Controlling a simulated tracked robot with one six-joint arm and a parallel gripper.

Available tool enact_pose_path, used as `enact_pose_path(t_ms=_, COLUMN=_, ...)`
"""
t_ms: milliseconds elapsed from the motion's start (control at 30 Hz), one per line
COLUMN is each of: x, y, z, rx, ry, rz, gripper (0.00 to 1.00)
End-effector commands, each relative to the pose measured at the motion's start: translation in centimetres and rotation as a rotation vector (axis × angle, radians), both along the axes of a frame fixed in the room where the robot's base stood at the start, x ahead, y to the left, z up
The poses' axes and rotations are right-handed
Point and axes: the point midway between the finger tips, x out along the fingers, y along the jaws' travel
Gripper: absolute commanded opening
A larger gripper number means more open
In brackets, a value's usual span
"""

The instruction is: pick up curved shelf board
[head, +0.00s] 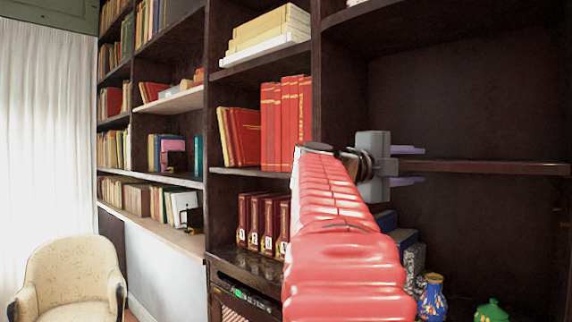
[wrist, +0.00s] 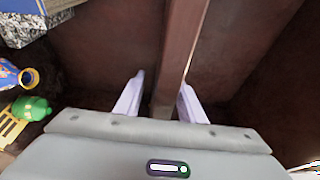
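The shelf board (head: 485,168) is a thin, dark brown plank, seen edge-on across the right bay of the bookcase in the head view. In the wrist view the board (wrist: 185,45) runs from the top down between my fingers. My gripper (head: 407,166) has pale purple fingers, one above and one below the level of the board's left end. In the wrist view my gripper (wrist: 158,100) is open around the board. A gap shows on the left finger's side; the right finger looks close to the board, and I cannot tell if it touches.
Below the board stand a blue patterned vase (head: 432,299) and a green lidded pot (head: 490,312). Red books (head: 285,122) fill shelves left of my arm. A cream armchair (head: 72,280) is at the far left. Space above the board is empty.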

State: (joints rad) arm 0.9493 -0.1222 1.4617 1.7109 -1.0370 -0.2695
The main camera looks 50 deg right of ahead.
Motion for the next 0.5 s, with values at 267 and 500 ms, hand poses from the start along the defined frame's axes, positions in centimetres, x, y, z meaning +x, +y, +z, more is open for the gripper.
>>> enact_pose_path(t_ms=267, x=0.01, y=0.03, z=0.01, rx=0.000, ry=0.000, rz=0.000, gripper=0.36)
enact_pose_path(t_ms=500, x=0.01, y=0.04, z=0.01, rx=0.000, ry=0.000, rz=0.000, gripper=0.30)
